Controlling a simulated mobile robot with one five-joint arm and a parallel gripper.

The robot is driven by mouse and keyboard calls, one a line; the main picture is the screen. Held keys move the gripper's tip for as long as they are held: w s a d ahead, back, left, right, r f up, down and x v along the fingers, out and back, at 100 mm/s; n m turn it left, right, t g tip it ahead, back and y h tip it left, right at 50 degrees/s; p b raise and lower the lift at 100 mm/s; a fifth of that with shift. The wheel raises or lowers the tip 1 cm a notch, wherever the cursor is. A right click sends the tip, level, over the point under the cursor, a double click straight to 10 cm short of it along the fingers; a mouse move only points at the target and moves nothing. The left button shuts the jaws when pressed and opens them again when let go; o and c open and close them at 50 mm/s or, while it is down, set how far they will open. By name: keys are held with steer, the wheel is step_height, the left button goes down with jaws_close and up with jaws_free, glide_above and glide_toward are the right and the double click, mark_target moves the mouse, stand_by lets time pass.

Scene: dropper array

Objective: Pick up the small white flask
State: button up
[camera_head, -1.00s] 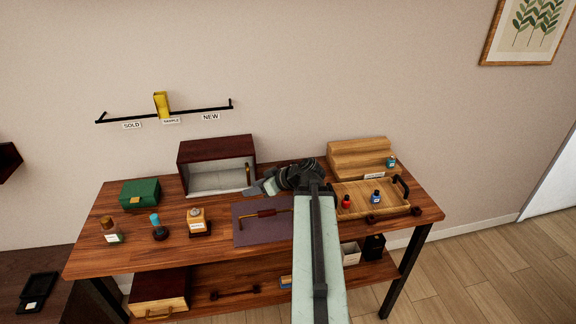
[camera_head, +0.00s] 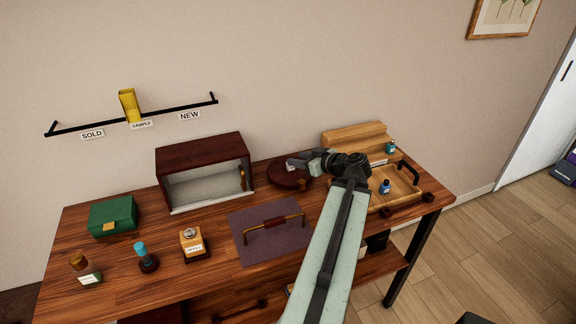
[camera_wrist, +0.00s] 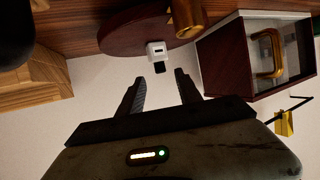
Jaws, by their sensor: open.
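The small white flask (camera_wrist: 156,50) shows in the wrist view, with a dark cap pointing toward my fingers. It stands at the edge of a dark red round turntable (camera_wrist: 125,38), beside a gold-brown cylinder (camera_wrist: 188,14). The wrist picture is upside down. My gripper (camera_wrist: 163,84) is open and empty, its two fingers apart with the flask ahead, roughly between them. The fingers do not touch it. In the head view my gripper (camera_head: 292,163) is above the turntable (camera_head: 280,178) and I cannot make out the flask there.
A dark red open-front box (camera_head: 203,146) stands left of the turntable. A stepped wooden rack (camera_head: 352,139) and a wooden tray (camera_head: 408,190) are to the right. A mat (camera_head: 262,246) with a handled bar lies in front. Several bottles and a green box (camera_head: 113,217) stand left.

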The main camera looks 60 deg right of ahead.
mark_target(285, 166)
steer(key=b+x, duration=0.3)
steer(key=x, duration=0.4)
steer(key=shift+w+f, duration=0.25)
steer(key=shift+f, duration=0.1)
steer(key=shift+s+r, duration=0.1)
jaws_close()
